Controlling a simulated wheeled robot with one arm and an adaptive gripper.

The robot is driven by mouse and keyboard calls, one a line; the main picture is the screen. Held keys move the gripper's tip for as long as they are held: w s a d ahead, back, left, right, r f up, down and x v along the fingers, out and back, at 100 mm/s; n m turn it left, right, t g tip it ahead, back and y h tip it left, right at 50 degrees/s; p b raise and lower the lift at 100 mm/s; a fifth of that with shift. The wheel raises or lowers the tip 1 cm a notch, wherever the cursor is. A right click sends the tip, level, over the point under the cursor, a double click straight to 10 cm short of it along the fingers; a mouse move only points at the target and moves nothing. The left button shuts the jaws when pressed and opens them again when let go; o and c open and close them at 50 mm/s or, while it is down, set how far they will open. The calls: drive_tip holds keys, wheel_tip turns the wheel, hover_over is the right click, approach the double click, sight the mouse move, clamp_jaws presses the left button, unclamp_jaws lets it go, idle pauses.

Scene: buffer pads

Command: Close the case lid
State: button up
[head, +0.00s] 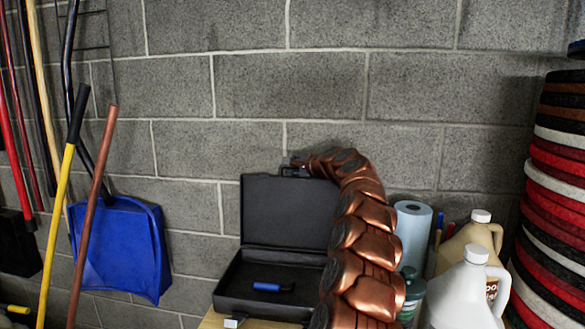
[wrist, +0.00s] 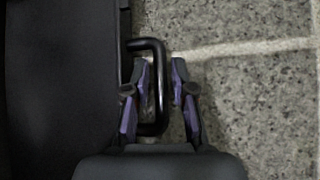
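The black case stands open in the head view, with its lid (head: 288,212) upright against the wall side and its base (head: 232,284) flat below. A blue-handled tool (head: 270,287) lies in the base. My gripper (head: 293,169) is at the lid's top edge, small and dark there. In the wrist view the lid (wrist: 60,80) fills the left side, and its black handle (wrist: 160,85) sticks out to the right. My gripper (wrist: 161,65) has one finger on each side of the handle's outer bar, with gaps showing, so it looks open.
A grey block wall (head: 300,90) is close behind the case. A blue paper roll (head: 411,235), white jugs (head: 466,295) and stacked pads (head: 555,200) stand at the right. A blue dustpan (head: 118,245) and several long handles lean at the left.

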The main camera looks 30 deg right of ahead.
drive_tip(key=shift+c, duration=0.3)
clamp_jaws()
drive_tip(key=shift+a+f, duration=0.1)
drive_tip(key=shift+a, duration=0.05)
